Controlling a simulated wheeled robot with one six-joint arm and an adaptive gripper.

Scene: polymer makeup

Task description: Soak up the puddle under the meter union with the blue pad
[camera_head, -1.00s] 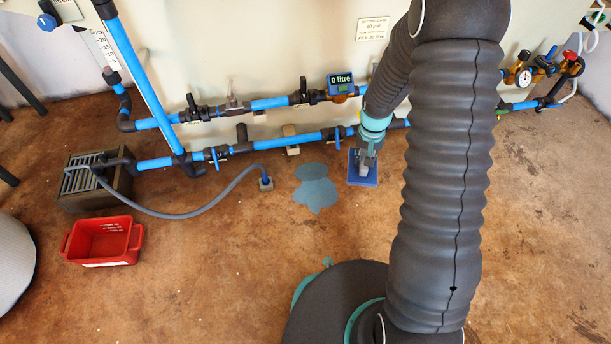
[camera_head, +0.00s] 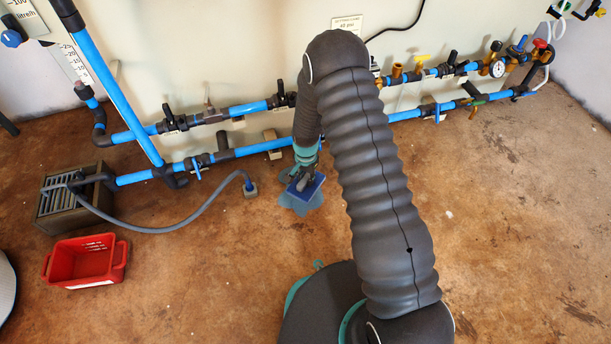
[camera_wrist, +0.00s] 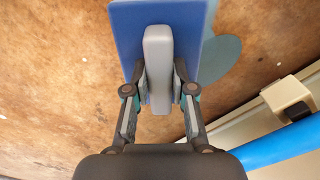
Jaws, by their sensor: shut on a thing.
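The blue pad (camera_head: 312,190) is a flat blue plate with a grey handle. My gripper (camera_wrist: 158,88) is shut on the handle, one finger on each side, in the wrist view. In the head view my gripper (camera_head: 303,178) holds the pad over the blue-grey puddle (camera_head: 299,207) on the brown floor. The pad covers part of the puddle. I cannot tell whether it touches the floor. In the wrist view some puddle (camera_wrist: 221,57) shows past the pad's right edge. The meter is hidden behind my arm in the head view.
Blue pipes (camera_head: 238,153) with valves run low along the wall behind the puddle. A red basket (camera_head: 118,257) stands at left. The floor at right is clear.

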